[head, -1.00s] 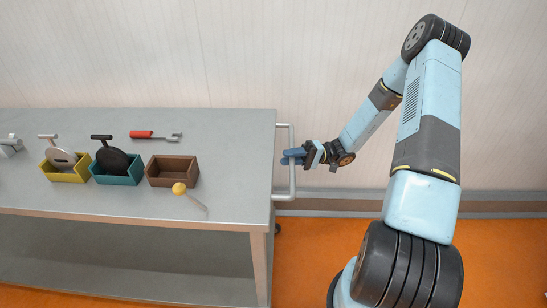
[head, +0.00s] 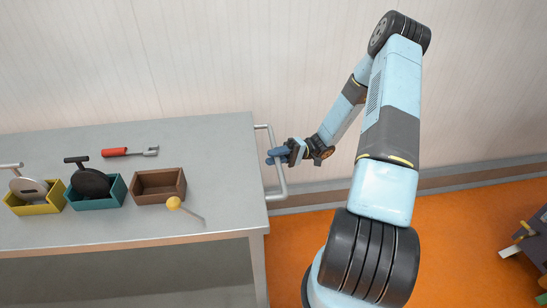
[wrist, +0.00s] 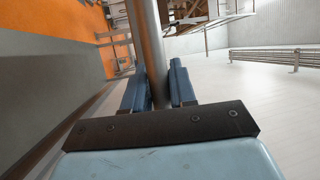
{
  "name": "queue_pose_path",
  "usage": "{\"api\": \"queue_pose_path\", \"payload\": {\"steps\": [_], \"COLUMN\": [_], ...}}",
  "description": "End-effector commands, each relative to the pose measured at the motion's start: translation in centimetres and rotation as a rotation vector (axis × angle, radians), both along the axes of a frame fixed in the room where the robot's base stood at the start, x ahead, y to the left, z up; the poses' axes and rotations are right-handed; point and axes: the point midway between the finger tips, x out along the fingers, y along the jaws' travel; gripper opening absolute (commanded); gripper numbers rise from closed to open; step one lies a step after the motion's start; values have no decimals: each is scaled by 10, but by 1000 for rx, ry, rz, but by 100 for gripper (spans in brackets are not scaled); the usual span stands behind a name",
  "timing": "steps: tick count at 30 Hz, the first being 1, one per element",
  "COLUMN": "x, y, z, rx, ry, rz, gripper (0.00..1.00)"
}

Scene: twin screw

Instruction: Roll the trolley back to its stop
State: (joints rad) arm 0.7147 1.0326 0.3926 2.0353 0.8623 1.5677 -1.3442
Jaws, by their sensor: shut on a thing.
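The trolley (head: 120,225) is a grey metal table with a tubular handle (head: 280,180) on its right end. My gripper (head: 277,157) is at that handle in the head view, its blue fingers around the upright bar. In the wrist view the bar (wrist: 147,45) runs between the two blue fingers, and my gripper (wrist: 158,90) is shut on it. The trolley's stop cannot be made out in these views.
On the trolley top are a yellow box (head: 36,208), a teal box (head: 97,198), an empty brown box (head: 160,188), a red-handled tool (head: 130,152) and a yellow-knobbed rod (head: 174,203). The wall is close behind. Orange floor (head: 450,230) lies open to the right, with dark furniture (head: 530,240) at the edge.

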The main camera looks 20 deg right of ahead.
Motion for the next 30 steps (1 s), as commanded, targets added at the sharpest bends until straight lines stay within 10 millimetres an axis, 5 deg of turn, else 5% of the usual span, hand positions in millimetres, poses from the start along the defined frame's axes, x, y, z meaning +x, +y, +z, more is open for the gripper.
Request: {"api": "queue_pose_path", "payload": {"steps": [4,5,11,22,30], "x": [4,4,2,3,13], "y": [1,1,1,-6,-50], "z": [3,3,2,-1,-9], "rx": [3,4,2,2,0], "ry": [-7,-7,-4,-2,-4], "rz": [-5,-5,-2,-1,-5], "gripper": [0,28,46,46,46]}}
